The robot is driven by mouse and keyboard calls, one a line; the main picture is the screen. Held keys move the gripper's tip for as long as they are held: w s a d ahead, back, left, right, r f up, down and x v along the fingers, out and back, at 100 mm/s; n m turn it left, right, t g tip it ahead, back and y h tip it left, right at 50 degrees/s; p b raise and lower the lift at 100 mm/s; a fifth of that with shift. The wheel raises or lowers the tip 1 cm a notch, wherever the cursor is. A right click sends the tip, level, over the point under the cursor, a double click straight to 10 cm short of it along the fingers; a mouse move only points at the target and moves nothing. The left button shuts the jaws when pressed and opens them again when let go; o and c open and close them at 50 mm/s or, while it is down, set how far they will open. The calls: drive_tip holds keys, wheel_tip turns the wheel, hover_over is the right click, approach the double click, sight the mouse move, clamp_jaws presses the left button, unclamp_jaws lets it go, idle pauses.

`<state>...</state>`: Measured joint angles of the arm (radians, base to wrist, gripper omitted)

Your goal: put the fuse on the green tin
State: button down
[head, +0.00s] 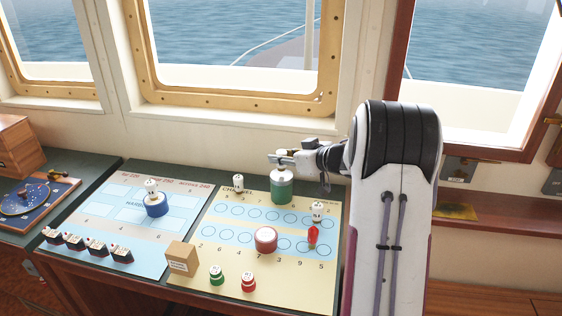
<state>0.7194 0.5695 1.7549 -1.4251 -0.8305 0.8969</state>
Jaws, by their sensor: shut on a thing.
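The green tin (281,189) stands upright near the back edge of the yellow chart sheet. My gripper (277,158) is right above it, reaching in from the right, its jaws shut on a small pale piece, the fuse (281,153). Only a little of the fuse shows around the fingers. The pale area below the jaws is at the tin's top; I cannot tell whether the fuse touches it or hangs just above.
Similar white pieces stand on the blue tin (157,206) and on the yellow sheet (238,183). A red tin (265,240), a cardboard box (183,258), a red item (313,235) and small red and green pieces are nearer. Dark blocks (97,246) line the left sheet's front.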

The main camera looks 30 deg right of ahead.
drive_tip(key=shift+f, duration=0.85)
drive_tip(key=shift+f, duration=0.15)
drive_tip(key=c, duration=1.8)
unclamp_jaws()
drive_tip(key=shift+r, duration=0.25)
drive_tip(key=shift+s+d+r, duration=0.15)
drive_tip(key=shift+s+r, duration=0.1)
drive_tip(key=shift+s, duration=0.35)
drive_tip(key=v, duration=1)
drive_tip(key=shift+s, duration=0.35)
